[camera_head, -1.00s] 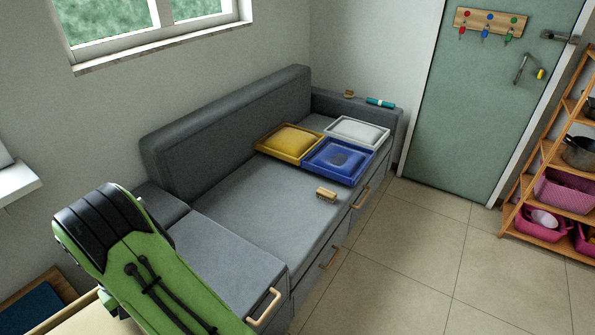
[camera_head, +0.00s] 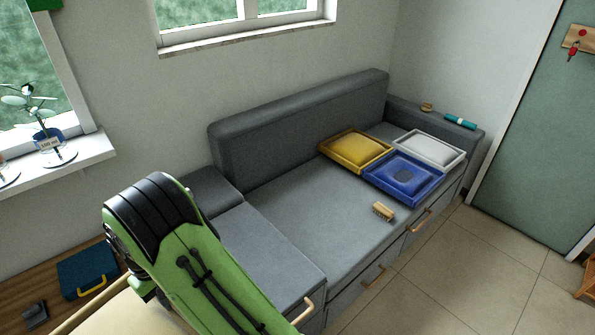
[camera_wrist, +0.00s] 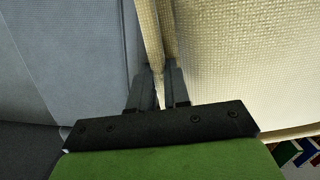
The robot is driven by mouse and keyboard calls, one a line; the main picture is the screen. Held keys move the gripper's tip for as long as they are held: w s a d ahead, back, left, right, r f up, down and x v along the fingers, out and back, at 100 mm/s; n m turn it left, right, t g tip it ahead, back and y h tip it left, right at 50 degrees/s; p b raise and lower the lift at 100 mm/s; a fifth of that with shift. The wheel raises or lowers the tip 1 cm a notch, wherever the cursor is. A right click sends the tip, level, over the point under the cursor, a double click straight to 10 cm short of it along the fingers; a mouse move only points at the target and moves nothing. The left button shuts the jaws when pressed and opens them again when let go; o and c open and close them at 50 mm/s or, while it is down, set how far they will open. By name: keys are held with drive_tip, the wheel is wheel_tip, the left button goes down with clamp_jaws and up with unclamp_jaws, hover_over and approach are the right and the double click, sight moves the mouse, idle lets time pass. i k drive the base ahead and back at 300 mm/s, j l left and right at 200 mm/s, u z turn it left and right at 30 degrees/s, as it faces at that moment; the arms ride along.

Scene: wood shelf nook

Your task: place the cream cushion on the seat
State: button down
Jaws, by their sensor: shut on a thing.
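The cream cushion (camera_wrist: 240,60) has a woven surface and fills the right of the wrist view. My gripper (camera_wrist: 163,80) is shut on its edge, with a fold of fabric between the fingers. In the head view a cream surface with a tan edge, likely the same cushion (camera_head: 105,315), shows at the bottom left, partly behind my green arm. The gripper itself is hidden there. The seat (camera_head: 310,215) is the grey sofa's long flat top, with a backrest (camera_head: 300,120) behind it. Its near left part is bare.
Yellow (camera_head: 338,152), blue (camera_head: 372,176) and white (camera_head: 440,139) trays with pads sit at the seat's far end. A wooden brush (camera_head: 383,211) lies near the front edge. A blue case (camera_head: 85,272) lies on a wooden surface at left.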

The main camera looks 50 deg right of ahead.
sight(333, 229)
drive_tip(key=k+l, duration=0.1)
drive_tip(key=l, duration=1)
drive_tip(key=k+l+u, duration=0.1)
drive_tip(key=l, duration=0.4)
drive_tip(key=k+l, duration=0.15)
drive_tip(key=l, duration=0.4)
